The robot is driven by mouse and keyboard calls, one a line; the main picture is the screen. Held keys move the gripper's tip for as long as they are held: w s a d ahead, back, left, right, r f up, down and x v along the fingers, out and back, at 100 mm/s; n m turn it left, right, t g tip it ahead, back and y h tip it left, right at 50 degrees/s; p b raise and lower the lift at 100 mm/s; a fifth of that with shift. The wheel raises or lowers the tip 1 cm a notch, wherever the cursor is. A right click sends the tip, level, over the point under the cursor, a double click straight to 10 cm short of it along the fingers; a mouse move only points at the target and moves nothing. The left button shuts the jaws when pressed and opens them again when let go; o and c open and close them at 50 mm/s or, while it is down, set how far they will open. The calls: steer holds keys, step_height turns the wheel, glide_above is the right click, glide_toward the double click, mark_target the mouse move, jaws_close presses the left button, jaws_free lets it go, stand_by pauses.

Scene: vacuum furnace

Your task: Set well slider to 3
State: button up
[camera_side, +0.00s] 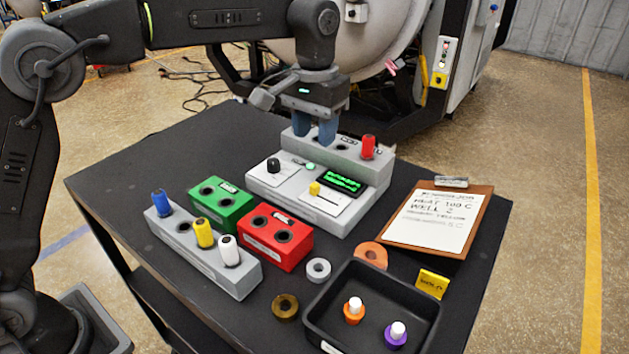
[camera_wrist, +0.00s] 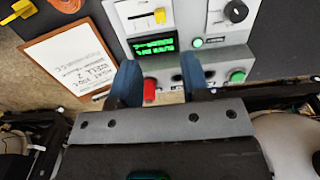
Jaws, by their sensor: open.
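The slider's yellow knob (camera_side: 314,188) stands on a white plate at the front right of the grey device (camera_side: 334,217), near the left end of its slot in the side view. The knob also shows at the top of the wrist view (camera_wrist: 160,16). Its scale marks are too small to read. My gripper (camera_side: 313,135) is over the raised back part of the device, behind the slider and apart from it. Its blue fingers are open, and they also show in the wrist view (camera_wrist: 160,85). I see nothing held between them.
A red vial (camera_side: 368,147) stands in the device's back row, right of my fingers. A green display (camera_side: 341,184) and a black dial (camera_side: 273,166) are near the slider. A clipboard (camera_side: 425,242) lies right; racks and a black tray (camera_side: 335,310) are in front.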

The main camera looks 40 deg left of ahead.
mark_target(314, 184)
step_height(314, 184, down, 11)
steer(key=shift+f, duration=0.2)
stand_by(0.3)
jaws_close()
stand_by(0.4)
